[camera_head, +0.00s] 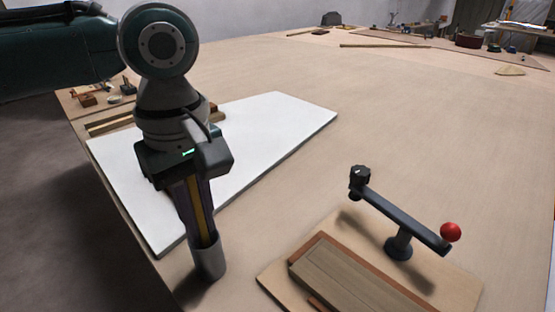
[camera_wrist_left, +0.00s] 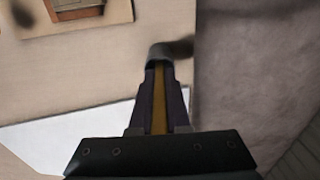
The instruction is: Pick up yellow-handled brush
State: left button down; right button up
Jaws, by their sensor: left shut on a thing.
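The yellow-handled brush shows as a yellow handle (camera_head: 197,209) between the fingers of my left gripper (camera_head: 200,240). In the left wrist view the yellow handle (camera_wrist_left: 159,100) runs along between the two dark fingers of the left gripper (camera_wrist_left: 160,80). The gripper points down and is shut on the handle. A grey cylindrical piece (camera_head: 208,260) is at the fingertips, and also shows in the wrist view (camera_wrist_left: 159,54). I cannot tell if it is a holder or part of the brush. The bristles cannot be made out. My right gripper is not in view.
A white board (camera_head: 270,120) lies behind the left gripper. To the right, a wooden base (camera_head: 455,292) carries a dark lever with a red ball (camera_head: 450,232) and a wooden block (camera_head: 345,280). The table (camera_head: 400,120) is mostly clear beyond; its left edge is near the gripper.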

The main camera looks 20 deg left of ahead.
pick_arm(q)
notch_tip(320, 180, up, 20)
jog(key=p, duration=0.5)
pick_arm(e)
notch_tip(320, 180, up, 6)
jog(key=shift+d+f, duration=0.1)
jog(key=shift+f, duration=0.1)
